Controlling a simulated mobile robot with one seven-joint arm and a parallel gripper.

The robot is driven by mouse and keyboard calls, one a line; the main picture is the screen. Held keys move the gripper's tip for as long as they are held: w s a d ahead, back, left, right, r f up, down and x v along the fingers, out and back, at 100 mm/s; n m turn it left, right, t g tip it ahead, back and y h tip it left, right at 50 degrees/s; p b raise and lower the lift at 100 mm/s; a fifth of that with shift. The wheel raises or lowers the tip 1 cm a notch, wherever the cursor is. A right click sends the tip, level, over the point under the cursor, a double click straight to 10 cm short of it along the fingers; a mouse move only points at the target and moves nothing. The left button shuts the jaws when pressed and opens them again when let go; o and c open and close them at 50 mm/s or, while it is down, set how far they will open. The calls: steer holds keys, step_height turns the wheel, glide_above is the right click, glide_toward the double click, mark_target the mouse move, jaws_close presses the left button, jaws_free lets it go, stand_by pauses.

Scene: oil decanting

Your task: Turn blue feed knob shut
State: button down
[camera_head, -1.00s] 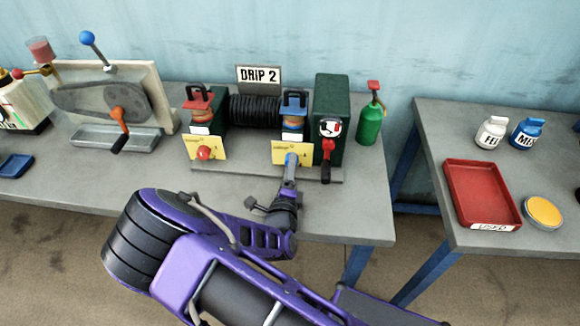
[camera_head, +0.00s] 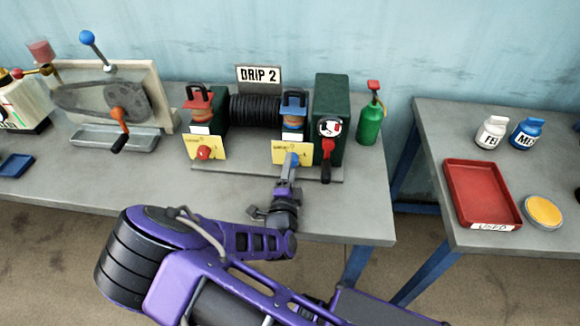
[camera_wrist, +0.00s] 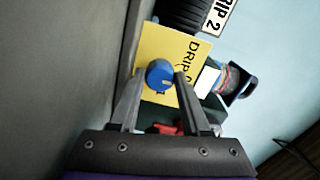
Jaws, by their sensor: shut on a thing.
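The blue feed knob (camera_head: 294,158) sits on the front of a yellow plate (camera_head: 307,153) at the right part of the DRIP 2 stand. It also shows in the wrist view (camera_wrist: 160,73), round, with a pale mark near its lower edge. My gripper (camera_head: 291,164) reaches it from the front and is shut on it. In the wrist view my gripper's fingers (camera_wrist: 158,82) lie on either side of the knob. The fingertips partly cover the knob's sides, and the plate's lettering is partly hidden.
A red knob (camera_head: 204,153) on a second yellow plate is to the left. A green bottle (camera_head: 369,122) is further right. The bench front (camera_head: 345,215) is bare.

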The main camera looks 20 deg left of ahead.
steer(key=shift+c, duration=1.9)
jaws_free()
steer(key=shift+f, duration=0.1)
